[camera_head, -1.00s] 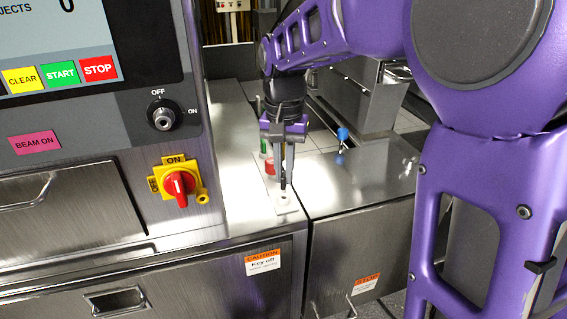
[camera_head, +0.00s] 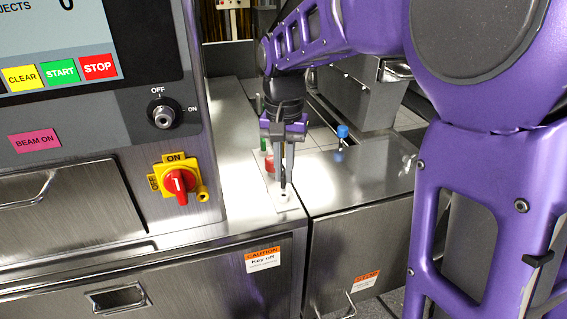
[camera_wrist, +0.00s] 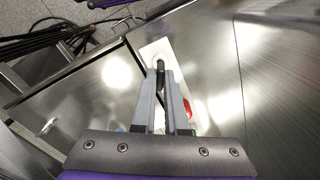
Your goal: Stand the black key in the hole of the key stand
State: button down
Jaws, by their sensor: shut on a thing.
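My gripper (camera_head: 286,172) points down over the pale key stand (camera_head: 288,206) and is shut on the black key (camera_head: 283,187). In the wrist view the black key (camera_wrist: 160,66) shows between the tips of my gripper (camera_wrist: 161,74), over the white plate of the stand (camera_wrist: 154,47). The key looks roughly upright. Its lower end is at or just above the light round spot on the stand. The hole is hidden, and I cannot tell whether the key's end is inside it.
The machine panel with a red switch (camera_head: 178,182) rises at left. The metal top in front is clear.

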aim_at(284, 172)
jog(key=shift+f+b, duration=0.7)
jog(key=shift+f, duration=0.5)
jog(key=c, duration=0.9)
grip_release()
jog(key=shift+o, duration=0.2)
notch_tip(284, 172, up, 18)
jog(key=p, duration=0.3)
jog(key=shift+f+p, duration=0.25)
jog(key=shift+p, duration=0.1)
